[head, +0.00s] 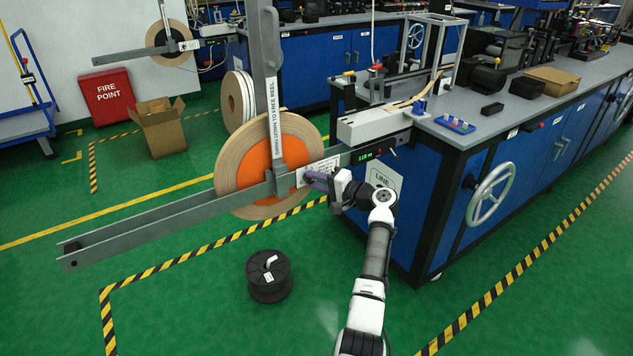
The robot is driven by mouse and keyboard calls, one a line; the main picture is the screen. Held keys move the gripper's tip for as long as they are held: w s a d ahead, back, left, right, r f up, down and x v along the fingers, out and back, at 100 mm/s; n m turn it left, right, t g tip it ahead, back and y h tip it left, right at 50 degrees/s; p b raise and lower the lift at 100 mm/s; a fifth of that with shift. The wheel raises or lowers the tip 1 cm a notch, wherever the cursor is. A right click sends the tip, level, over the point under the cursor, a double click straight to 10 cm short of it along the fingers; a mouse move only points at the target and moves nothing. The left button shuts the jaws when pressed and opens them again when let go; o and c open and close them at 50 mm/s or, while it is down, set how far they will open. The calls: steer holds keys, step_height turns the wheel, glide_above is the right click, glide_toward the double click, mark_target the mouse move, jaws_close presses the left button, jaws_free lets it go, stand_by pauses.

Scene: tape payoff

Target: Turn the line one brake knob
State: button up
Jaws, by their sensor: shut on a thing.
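My gripper (317,181) is at the end of my white and grey arm, in front of the blue bench's left end. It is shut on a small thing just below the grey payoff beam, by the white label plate. The line one brake knob is not clearly seen; the fingers and wrist cover that spot, so its turn angle cannot be told. Behind and left of the gripper hangs the large tan tape reel (226,181) with an orange centre. A green-lit display (366,156) sits on the beam above my wrist. A sign reading LINE (384,174) is partly covered by my arm.
The grey payoff beam (130,227) juts left past the reel, with an upright lever (266,60) above it. A black spool (268,277) stands on the green floor. A handwheel (490,194) sticks out from the bench at right.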

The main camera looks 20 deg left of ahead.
stand_by(0.4)
steer(key=o, duration=1)
steer(key=shift+d, duration=0.1)
steer(key=b+v, duration=0.2)
steer(key=v, duration=1.1)
steer(key=shift+d, duration=0.25)
